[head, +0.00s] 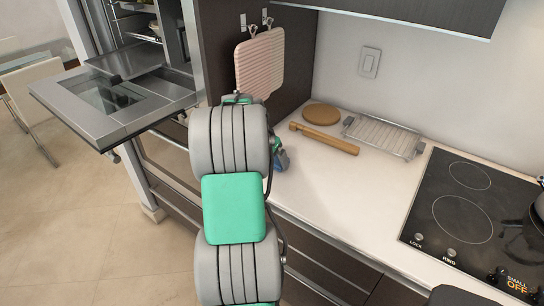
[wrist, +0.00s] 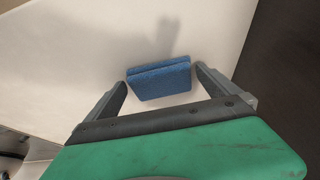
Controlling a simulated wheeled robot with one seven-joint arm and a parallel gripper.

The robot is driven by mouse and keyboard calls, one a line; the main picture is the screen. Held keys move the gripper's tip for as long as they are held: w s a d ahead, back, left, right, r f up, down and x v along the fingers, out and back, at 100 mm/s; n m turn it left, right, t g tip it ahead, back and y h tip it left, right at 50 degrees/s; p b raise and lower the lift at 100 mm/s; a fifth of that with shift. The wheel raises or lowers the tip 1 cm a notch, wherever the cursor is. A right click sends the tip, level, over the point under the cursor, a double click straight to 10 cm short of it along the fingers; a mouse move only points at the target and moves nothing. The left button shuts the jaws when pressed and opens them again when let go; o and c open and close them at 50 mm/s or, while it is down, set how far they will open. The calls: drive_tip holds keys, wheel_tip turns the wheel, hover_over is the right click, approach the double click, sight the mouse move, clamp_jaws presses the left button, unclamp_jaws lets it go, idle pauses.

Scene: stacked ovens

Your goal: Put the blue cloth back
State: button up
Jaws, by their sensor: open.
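The blue cloth (wrist: 160,80) looks like a folded pad on the white counter in the wrist view. It lies ahead of my gripper (wrist: 163,82), between the lines of its two fingers. The fingers are spread apart and I see no contact with the cloth. In the head view, a small blue patch of the cloth (head: 282,159) shows beside my arm at the counter's left part. My arm hides most of my gripper and the rest of the cloth there.
An oven door (head: 115,95) hangs open at the left. A rolling pin (head: 324,139), a round wooden board (head: 321,114) and a wire rack (head: 383,136) lie on the counter (head: 345,200). A cooktop (head: 470,215) is at the right.

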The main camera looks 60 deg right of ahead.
drive_tip(key=s+b+v, duration=0.1)
drive_tip(key=v, duration=1.1)
drive_tip(key=w+a+n+t, duration=0.1)
drive_tip(key=w+a+n, duration=0.2)
drive_tip(key=w+a, duration=0.35)
drive_tip(key=w+a+n+t, duration=0.1)
drive_tip(key=w+a+n, duration=0.25)
drive_tip(key=a, duration=0.55)
drive_tip(key=s+a+f+n+y, duration=0.1)
drive_tip(key=a+n, duration=0.3)
drive_tip(key=a, duration=0.7)
drive_tip(key=s+a+f+n+t+y, duration=0.1)
drive_tip(key=a+n, duration=0.4)
drive_tip(key=a, duration=0.6)
drive_tip(key=s+a+f+n+t+y, duration=0.1)
drive_tip(key=s+a+f+n+y, duration=0.1)
drive_tip(key=a, duration=0.9)
wheel_tip(320, 180, down, 2)
drive_tip(key=shift+s+a+f+n+y, duration=0.25)
drive_tip(key=shift+s+a+n, duration=0.2)
drive_tip(key=shift+n, duration=0.8)
drive_tip(key=shift+w+r, duration=0.1)
